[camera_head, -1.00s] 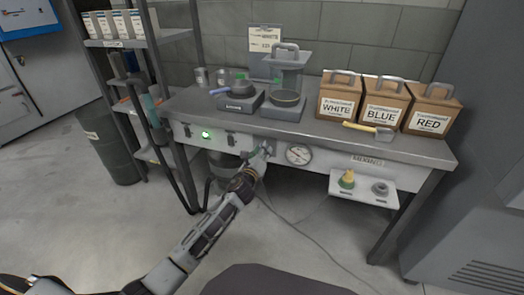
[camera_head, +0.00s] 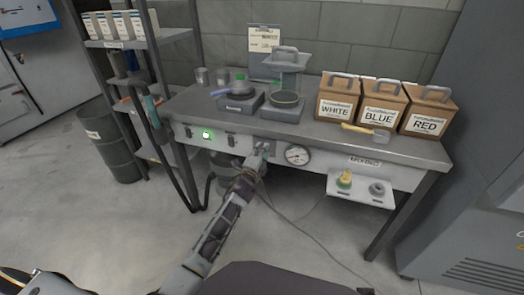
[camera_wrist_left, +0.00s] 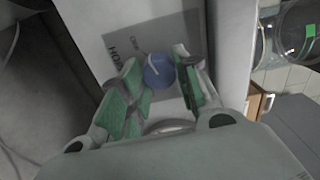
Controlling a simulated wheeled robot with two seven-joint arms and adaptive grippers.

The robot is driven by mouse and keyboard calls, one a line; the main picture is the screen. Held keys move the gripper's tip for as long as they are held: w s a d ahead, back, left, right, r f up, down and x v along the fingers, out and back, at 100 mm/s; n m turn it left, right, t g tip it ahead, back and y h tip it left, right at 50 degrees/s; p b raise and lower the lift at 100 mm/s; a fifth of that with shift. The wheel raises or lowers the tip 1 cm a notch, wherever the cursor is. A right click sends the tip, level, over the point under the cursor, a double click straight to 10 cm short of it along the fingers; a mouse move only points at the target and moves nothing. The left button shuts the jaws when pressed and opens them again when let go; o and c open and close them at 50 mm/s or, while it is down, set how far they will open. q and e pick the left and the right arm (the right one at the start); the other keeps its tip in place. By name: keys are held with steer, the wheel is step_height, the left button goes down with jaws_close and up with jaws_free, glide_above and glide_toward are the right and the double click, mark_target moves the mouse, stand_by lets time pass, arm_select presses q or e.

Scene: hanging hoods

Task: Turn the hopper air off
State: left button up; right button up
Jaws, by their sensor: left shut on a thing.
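A blue round knob (camera_wrist_left: 158,71) with a pale line across its face sits on a grey label plate (camera_wrist_left: 122,42) on the bench front. The plate's text is only partly readable, starting "HO". My left gripper (camera_wrist_left: 157,80) has its green-padded fingers closed around the knob, one on each side. In the head view my left gripper (camera_head: 259,156) is at the bench's front panel, just left of the round gauge (camera_head: 298,155), and hides the knob. My right gripper is not in view.
A lit green button (camera_head: 206,135) is left on the panel. A clear hopper (camera_head: 285,80) stands on the bench. Boxes marked WHITE (camera_head: 336,103), BLUE (camera_head: 376,105) and RED (camera_head: 426,118) stand right. A shelving rack stands left.

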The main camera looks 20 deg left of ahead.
arm_select(q)
steer(key=n+p, duration=0.1)
steer(key=n, duration=0.1)
steer(key=shift+n, duration=0.4)
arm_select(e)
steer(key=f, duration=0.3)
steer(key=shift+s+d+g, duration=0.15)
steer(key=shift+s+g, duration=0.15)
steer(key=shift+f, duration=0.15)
arm_select(q)
steer(key=o, duration=1)
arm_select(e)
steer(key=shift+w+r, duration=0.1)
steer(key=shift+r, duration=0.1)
arm_select(q)
steer(key=shift+s, duration=0.2)
steer(key=shift+s+a, duration=0.15)
steer(key=shift+s, duration=2.75)
steer(key=shift+s+a, duration=0.1)
steer(key=shift+s, duration=2.8)
